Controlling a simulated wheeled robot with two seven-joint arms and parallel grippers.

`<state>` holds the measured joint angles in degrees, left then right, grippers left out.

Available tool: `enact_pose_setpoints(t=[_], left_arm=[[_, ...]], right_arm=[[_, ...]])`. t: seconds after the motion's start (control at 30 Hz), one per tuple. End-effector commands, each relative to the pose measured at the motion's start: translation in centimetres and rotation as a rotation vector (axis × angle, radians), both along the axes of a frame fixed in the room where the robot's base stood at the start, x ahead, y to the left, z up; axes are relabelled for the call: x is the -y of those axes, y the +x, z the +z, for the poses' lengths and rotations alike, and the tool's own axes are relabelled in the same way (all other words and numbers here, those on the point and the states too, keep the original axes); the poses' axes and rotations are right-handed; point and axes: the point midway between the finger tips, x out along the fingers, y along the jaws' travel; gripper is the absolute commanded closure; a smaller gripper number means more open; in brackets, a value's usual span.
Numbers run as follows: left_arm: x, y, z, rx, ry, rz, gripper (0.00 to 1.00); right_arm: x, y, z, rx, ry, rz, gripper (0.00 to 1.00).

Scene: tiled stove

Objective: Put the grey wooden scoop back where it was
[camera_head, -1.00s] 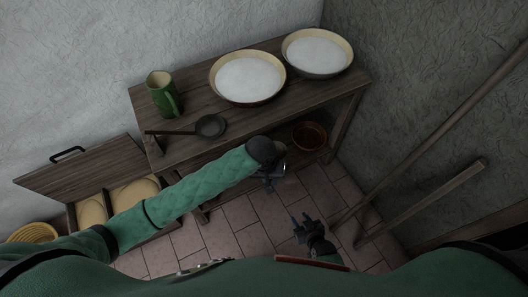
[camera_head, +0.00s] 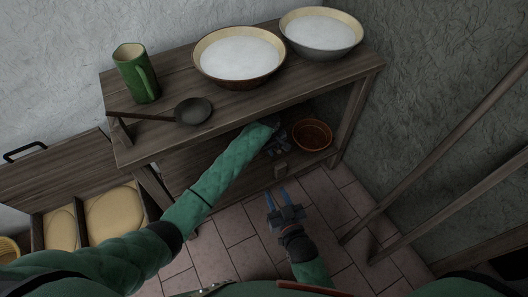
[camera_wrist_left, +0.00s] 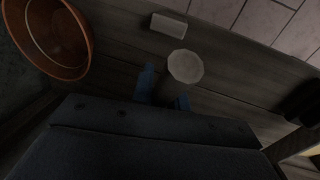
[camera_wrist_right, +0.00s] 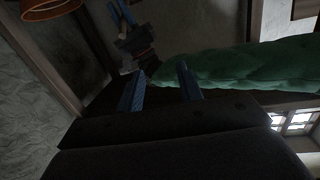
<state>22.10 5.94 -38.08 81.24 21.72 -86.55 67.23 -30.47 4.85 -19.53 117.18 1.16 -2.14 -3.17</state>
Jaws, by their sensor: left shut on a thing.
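My left gripper (camera_head: 279,147) reaches into the space above the lower shelf, left of the brown bowl. In the left wrist view its blue fingers (camera_wrist_left: 164,92) are shut on a pale grey piece with a round end, which looks like the grey scoop (camera_wrist_left: 186,66). The rest of the scoop is hidden, and I cannot tell whether it touches the shelf. My right gripper (camera_head: 279,197) is open and empty above the floor tiles in front of the shelf; its two fingers (camera_wrist_right: 160,88) stand apart in the right wrist view.
A brown bowl (camera_head: 312,145) and a small block (camera_head: 281,170) are on the lower shelf (camera_wrist_left: 115,50). The top board (camera_head: 165,137) carries a green mug (camera_head: 134,75), a dark ladle (camera_head: 194,111) and two white-filled bowls. Wooden poles (camera_head: 440,155) lean at right. An open bin (camera_head: 85,240) is at left.

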Motion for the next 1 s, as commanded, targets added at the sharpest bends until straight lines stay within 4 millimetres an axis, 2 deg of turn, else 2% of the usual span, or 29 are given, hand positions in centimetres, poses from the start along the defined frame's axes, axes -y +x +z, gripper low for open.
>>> enact_pose_setpoints(t=[0.2, 0.57, 0.67, 1.0], left_arm=[[0.7, 1.4, -0.5, -0.001, 0.000, 0.064, 1.00], [0.6, 1.4, -0.7, 0.000, 0.000, 0.065, 1.00], [0.6, 1.4, -1.3, 0.000, 0.000, 0.065, 1.00], [0.6, 1.4, -4.3, 0.000, 0.001, 0.064, 1.00]], right_arm=[[0.2, 0.9, 0.6, 0.011, 0.075, -0.022, 0.64], [0.2, 1.0, 1.0, 0.024, 0.079, -0.023, 0.64], [0.2, 1.3, 2.3, 0.063, 0.089, -0.024, 0.64], [0.5, 2.2, 9.6, 0.287, 0.140, -0.032, 0.64]])
